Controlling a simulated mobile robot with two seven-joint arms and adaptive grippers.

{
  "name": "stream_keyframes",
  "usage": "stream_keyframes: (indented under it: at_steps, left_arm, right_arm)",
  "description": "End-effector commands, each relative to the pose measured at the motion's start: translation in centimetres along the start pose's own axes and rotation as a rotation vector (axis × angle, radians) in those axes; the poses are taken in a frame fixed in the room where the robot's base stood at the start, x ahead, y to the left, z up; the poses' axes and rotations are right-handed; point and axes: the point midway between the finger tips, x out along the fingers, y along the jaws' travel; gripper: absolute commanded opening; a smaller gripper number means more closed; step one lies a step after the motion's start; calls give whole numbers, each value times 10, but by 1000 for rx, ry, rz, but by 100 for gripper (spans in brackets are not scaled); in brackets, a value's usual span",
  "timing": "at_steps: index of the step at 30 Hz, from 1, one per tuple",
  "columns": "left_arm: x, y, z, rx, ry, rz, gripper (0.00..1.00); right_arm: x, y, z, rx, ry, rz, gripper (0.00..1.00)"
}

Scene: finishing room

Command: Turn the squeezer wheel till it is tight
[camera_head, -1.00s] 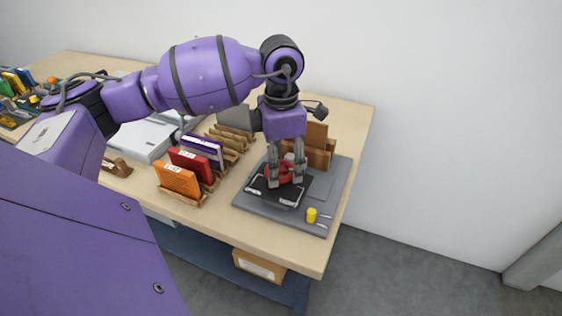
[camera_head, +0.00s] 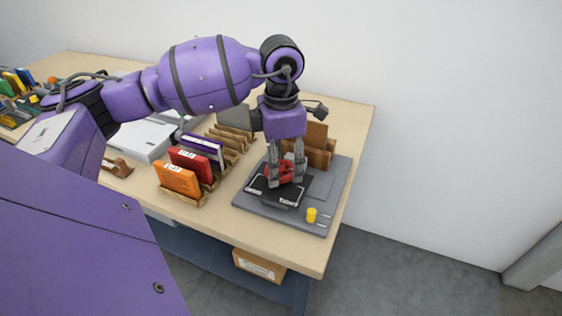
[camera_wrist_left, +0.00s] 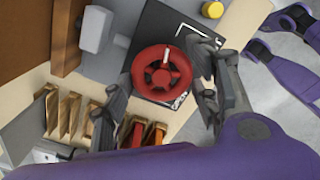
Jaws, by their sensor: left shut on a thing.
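The squeezer is a black flat press (camera_head: 284,195) with a red spoked wheel (camera_head: 281,171) on top, standing on a grey base board. My left gripper (camera_head: 285,178) points down over it, its two fingers on opposite sides of the wheel and shut on its rim. In the left wrist view the wheel (camera_wrist_left: 161,73) lies between the fingers, with a white mark on its upper part; the black press (camera_wrist_left: 178,28) shows beneath. The fingers hide part of the wheel in the head view.
A yellow cylinder (camera_head: 311,215) stands on the board's front corner (camera_head: 318,231). A brown wooden holder (camera_head: 318,150) stands behind the press. Orange (camera_head: 178,180) and red (camera_head: 191,165) books stand in wooden racks to the left. The table's right edge is close by.

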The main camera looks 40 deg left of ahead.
Motion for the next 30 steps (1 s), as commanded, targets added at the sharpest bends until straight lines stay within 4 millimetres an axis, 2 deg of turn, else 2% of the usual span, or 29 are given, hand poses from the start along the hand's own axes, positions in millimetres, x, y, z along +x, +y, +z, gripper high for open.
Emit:
stream_keyframes:
  at_steps: [10, 11, 15, 25, 30]
  left_arm:
    - [-1, 2, 0, -2, -2, 5, 29]
    - [-1, 2, 0, -2, -2, 5, 56]
    - [-1, 1, 0, -2, -2, 4, 72]
    - [-2, 1, 0, -1, -1, 2, 72]
    - [-22, 1, 1, 0, -4, 4, 72]
  right_arm:
    - [0, 0, -1, 0, 2, 0, 0]
    - [0, 0, -1, 0, 2, 0, 0]
    - [0, 0, -1, 0, 2, 0, 0]
    - [0, 1, -1, -2, 1, 1, 0]
    - [0, 1, -1, -1, 1, 0, 0]
